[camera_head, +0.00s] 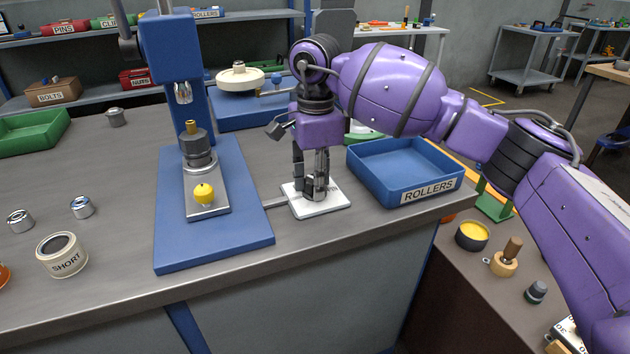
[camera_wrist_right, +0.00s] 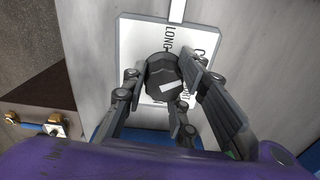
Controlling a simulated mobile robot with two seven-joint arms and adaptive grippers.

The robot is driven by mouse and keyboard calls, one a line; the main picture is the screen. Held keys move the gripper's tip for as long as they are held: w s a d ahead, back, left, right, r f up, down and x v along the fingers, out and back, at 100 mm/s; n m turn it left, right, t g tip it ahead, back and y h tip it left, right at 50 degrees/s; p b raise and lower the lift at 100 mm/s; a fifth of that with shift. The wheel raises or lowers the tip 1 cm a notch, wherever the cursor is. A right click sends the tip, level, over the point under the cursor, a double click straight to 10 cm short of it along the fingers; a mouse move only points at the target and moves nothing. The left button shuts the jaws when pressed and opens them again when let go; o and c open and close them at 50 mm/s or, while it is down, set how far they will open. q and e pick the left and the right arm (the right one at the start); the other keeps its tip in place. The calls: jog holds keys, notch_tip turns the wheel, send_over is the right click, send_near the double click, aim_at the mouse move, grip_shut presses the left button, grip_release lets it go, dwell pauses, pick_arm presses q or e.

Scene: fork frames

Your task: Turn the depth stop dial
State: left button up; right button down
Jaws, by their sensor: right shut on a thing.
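The depth stop dial is a dark, many-sided knob (camera_wrist_right: 163,72) with a white mark on its top. It stands on a white plate (camera_head: 334,204) lettered LONG and with other words partly covered; the plate also shows in the wrist view (camera_wrist_right: 128,48). My right gripper (camera_head: 312,190) points down over the plate, shut on the dial with a finger on either side. In the head view the fingers hide most of the dial. My left gripper is not in view.
A blue press (camera_head: 220,238) with a yellow knob (camera_head: 204,194) stands left of the plate. A blue ROLLERS bin (camera_head: 385,190) sits close on the right.

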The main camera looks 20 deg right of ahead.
jog(key=shift+s+f, duration=0.2)
jog(key=shift+s, duration=0.1)
